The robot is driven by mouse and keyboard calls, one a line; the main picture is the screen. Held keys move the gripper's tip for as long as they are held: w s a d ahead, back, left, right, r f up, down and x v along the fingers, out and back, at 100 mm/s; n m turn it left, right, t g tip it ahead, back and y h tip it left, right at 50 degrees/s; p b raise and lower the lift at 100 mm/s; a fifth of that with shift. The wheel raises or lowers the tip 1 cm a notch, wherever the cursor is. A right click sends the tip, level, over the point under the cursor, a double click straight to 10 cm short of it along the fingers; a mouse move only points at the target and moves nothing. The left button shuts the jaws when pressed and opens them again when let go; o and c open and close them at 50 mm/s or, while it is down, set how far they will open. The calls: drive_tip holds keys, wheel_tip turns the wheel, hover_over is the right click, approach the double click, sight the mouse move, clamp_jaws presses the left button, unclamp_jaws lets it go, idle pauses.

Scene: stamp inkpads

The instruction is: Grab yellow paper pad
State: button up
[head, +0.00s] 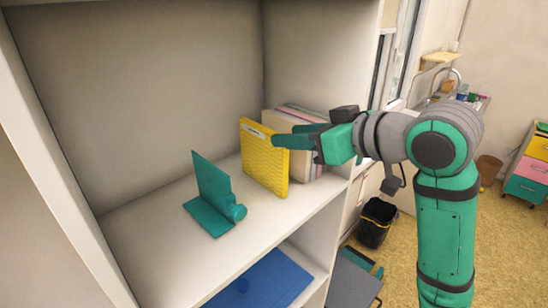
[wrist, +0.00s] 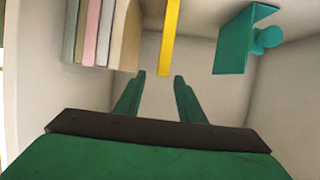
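The yellow paper pad (head: 262,160) stands upright on the white shelf (head: 265,217), between a teal bookend (head: 212,190) and several pale books or pads. My gripper (head: 280,140) is at the right of the pad in the head view, with its fingers overlapping the pad's upper right part. In the wrist view my gripper (wrist: 160,75) is open and empty. There the yellow pad (wrist: 169,38) shows edge-on beyond the fingertips, roughly in line with the gap between them. I see no finger touching it.
The pale books (head: 296,135) stand close behind the pad; they also show in the wrist view (wrist: 104,35). The teal bookend (wrist: 244,42) stands apart on the pad's other side. The cabinet's side wall (head: 368,50) is near my arm. A blue item (head: 262,280) lies on the lower shelf.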

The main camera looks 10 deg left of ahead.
sight(263, 143)
drive_tip(key=shift+s+f+x, duration=0.1)
drive_tip(key=shift+f+x, duration=0.2)
drive_tip(key=shift+x, duration=1.5)
drive_tip(key=shift+s+f+x, duration=0.15)
drive_tip(key=shift+f+x, duration=0.1)
drive_tip(key=shift+x, duration=1.5)
drive_tip(key=shift+s+f+x, duration=0.1)
drive_tip(key=shift+f+x, duration=0.2)
drive_tip(key=shift+x, duration=1.5)
drive_tip(key=shift+d, duration=0.1)
drive_tip(key=shift+c, duration=0.2)
clamp_jaws()
